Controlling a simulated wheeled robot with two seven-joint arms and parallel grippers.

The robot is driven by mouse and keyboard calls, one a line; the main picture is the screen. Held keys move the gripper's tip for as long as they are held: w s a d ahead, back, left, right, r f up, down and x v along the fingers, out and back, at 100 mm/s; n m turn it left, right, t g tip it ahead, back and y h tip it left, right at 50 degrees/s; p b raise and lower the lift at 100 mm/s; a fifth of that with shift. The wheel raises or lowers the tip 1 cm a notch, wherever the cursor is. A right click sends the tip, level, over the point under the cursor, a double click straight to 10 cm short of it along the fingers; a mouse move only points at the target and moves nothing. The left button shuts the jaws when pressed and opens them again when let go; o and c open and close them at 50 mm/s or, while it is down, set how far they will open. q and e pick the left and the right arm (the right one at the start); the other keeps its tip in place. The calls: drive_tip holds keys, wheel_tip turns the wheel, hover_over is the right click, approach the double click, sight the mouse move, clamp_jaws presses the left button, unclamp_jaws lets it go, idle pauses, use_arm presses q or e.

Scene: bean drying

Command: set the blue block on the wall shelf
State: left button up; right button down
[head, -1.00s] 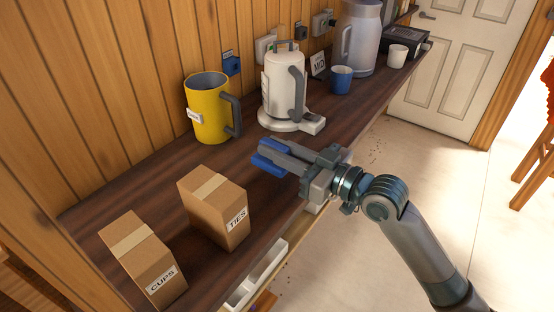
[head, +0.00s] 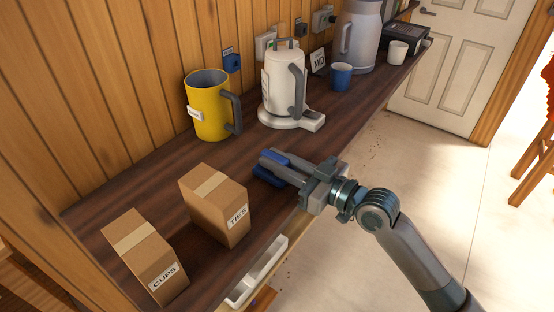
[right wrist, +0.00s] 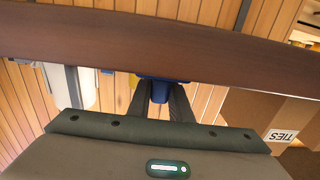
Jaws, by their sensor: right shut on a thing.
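My right gripper (head: 274,168) comes in from the lower right in the head view. It is shut on the blue block (head: 265,177), whose ends show on both sides of the fingers. The block also shows between the dark fingers in the right wrist view (right wrist: 159,90). The long dark wooden shelf (head: 200,165) runs along the plank wall, and it is a brown band in the right wrist view (right wrist: 110,38). The block is over the front part of the shelf. I cannot tell whether it touches the board. My left gripper is not in view.
A TIES box (head: 214,205) and a CUPS box (head: 147,256) stand at the left. A yellow mug (head: 207,110) and a white kettle (head: 283,85) stand behind the gripper. A blue cup (head: 341,77) is farther right. A white tray (head: 262,268) is below the front edge.

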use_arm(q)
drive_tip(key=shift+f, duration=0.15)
use_arm(e)
drive_tip(key=shift+f, duration=0.15)
drive_tip(key=c, duration=1.6)
unclamp_jaws()
drive_tip(key=shift+r, duration=0.2)
